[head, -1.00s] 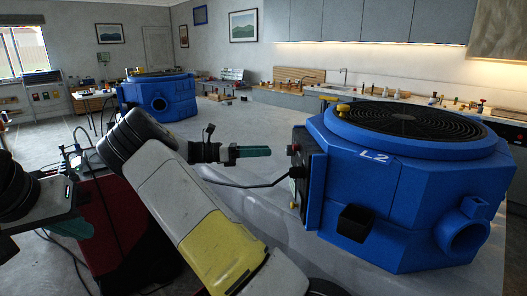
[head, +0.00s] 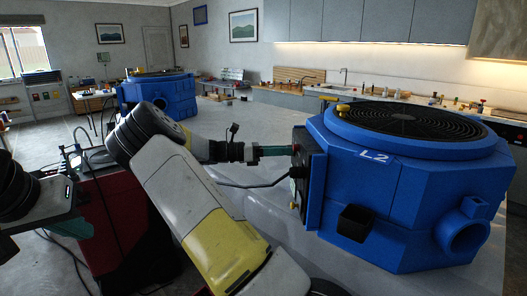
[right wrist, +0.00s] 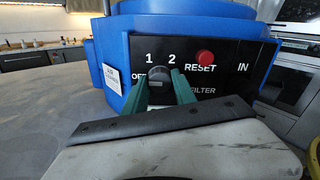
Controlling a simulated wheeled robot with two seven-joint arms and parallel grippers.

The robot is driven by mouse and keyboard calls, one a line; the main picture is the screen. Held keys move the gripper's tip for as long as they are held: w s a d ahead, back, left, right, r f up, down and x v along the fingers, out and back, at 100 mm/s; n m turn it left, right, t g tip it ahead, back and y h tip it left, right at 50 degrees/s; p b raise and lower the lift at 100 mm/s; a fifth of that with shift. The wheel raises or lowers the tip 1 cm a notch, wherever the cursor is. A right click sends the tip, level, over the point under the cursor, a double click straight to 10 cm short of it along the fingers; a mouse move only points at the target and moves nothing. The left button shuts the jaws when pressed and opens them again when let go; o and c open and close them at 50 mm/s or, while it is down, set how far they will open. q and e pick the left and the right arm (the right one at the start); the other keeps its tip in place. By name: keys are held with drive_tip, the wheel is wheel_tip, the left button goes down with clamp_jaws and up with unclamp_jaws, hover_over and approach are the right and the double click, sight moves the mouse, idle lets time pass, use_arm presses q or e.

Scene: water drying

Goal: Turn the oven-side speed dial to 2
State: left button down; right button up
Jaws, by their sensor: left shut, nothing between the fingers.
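Where the dial points I cannot tell. My right gripper (head: 288,150) is at the panel. In the right wrist view its green fingers (right wrist: 162,88) are apart, one on each side of the dial; whether they touch it is unclear. My left gripper (head: 80,229) is shut and empty at the far left, away from the machine.
A red RESET button (right wrist: 205,57) sits right of the dial on the panel. A black cable (head: 250,186) runs to the panel below my right gripper. A second blue machine (head: 160,95) stands farther back. A counter (head: 400,98) with small items lies behind.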

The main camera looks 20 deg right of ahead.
clamp_jaws()
drive_tip(key=m, duration=2.3)
drive_tip(key=shift+f+m, duration=0.1)
drive_tip(key=shift+m, duration=0.2)
idle(0.4)
drive_tip(key=o, duration=0.9)
unclamp_jaws()
drive_tip(key=shift+c, duration=0.2)
